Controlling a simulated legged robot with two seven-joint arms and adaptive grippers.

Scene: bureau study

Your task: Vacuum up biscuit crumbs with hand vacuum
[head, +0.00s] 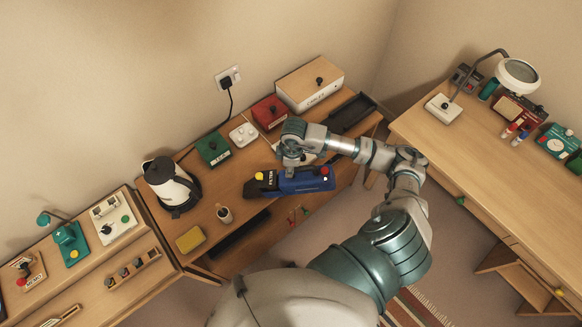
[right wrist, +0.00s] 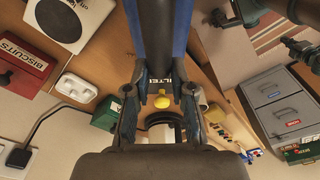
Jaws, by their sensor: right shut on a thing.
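The hand vacuum (head: 300,182) is blue with a black front part marked FILTER, a red button and a yellow button. My right gripper (head: 290,160) is shut on it from above, over the front part of the wooden desk (head: 205,190). In the right wrist view the vacuum's blue body (right wrist: 158,35) runs between the fingers, with a yellow knob (right wrist: 163,101) near them. The red box marked BISCUITS (right wrist: 22,52) is also in the head view (head: 270,112), behind the vacuum. I cannot make out any crumbs. My left gripper is not in view.
A kettle (head: 172,186), a small cup (head: 224,214) and a yellow sponge (head: 190,239) stand left of the vacuum. Behind are a green box (head: 213,148), a white socket block (head: 243,135) and a cable box (head: 309,84). A second desk (head: 470,150) is at right.

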